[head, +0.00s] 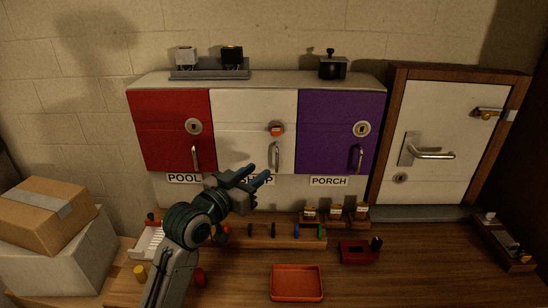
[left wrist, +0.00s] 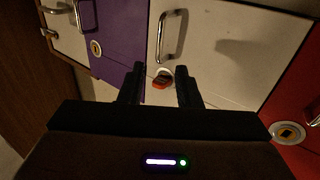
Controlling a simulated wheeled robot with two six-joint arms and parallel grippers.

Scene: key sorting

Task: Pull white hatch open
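The white hatch (head: 240,125) is the middle one of three hatches and looks shut. Its upright metal handle (head: 275,157) is on its right side, and it also shows in the left wrist view (left wrist: 161,38). A round lock above the handle holds a red-orange key (head: 277,131), seen between my fingers in the left wrist view (left wrist: 162,79). My left gripper (head: 260,172) is open and empty, in front of the hatch's lower part, just left of and below the handle. It appears apart from the handle. My right gripper is out of view.
A red hatch (head: 170,105) and a purple hatch (head: 328,115) flank the white one. A white door (head: 440,120) is at right. Boxes (head: 50,213) stand at left.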

